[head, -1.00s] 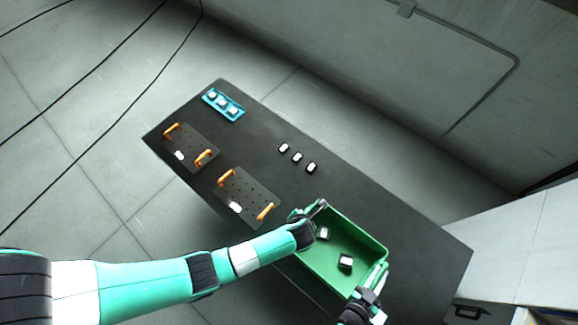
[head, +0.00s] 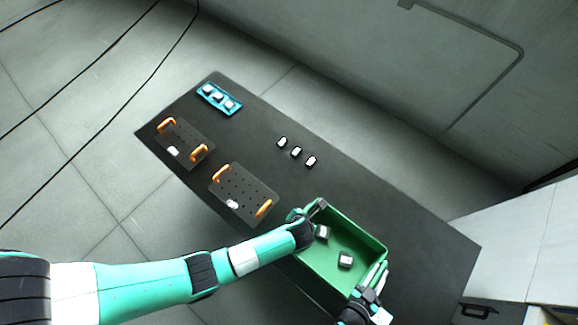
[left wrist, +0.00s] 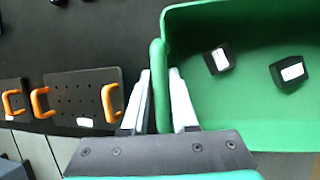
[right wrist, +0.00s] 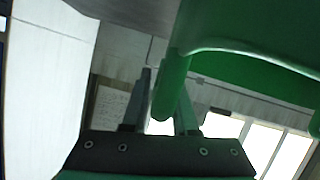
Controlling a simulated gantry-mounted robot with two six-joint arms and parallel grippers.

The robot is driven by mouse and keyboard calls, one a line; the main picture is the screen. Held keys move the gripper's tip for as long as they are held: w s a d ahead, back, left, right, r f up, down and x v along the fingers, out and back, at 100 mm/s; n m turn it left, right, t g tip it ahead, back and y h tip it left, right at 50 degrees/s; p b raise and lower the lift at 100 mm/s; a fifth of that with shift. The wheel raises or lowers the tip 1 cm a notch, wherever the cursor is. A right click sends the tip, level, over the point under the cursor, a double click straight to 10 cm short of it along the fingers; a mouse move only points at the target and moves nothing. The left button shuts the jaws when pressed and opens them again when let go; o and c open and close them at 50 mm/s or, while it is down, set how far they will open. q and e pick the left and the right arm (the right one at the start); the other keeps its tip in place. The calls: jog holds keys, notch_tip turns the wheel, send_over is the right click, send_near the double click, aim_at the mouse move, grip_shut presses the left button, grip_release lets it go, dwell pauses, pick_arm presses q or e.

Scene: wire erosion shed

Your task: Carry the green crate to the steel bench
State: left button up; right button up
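The green crate (head: 338,280) is at the lower right of the head view, held level over the near edge of the dark bench (head: 390,220). Two small black blocks with white tops (head: 322,232) (head: 345,260) lie in it. My left gripper (head: 318,208) is shut on the crate's left end; the left wrist view shows the green rim (left wrist: 159,85) between the fingers. My right gripper (head: 374,284) is shut on the opposite end, with green rim (right wrist: 171,85) between its fingers. The gap under the crate is hidden.
On the bench are a blue tray (head: 234,109) of white-topped blocks, two dark perforated plates (head: 200,132) (head: 243,181) with orange handles, and three small loose blocks (head: 296,152). The bench right of the crate is bare. A white cabinet (head: 520,240) stands at the right.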

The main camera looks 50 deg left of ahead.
pick_arm(q)
jog(key=shift+o, duration=1.4)
jog(key=shift+r, duration=0.15)
pick_arm(e)
jog(key=shift+o, duration=1.4)
jog(key=shift+r, duration=0.1)
jog(key=v, duration=1.2)
pick_arm(q)
jog(key=v, duration=1.2)
jog(key=shift+w, duration=0.1)
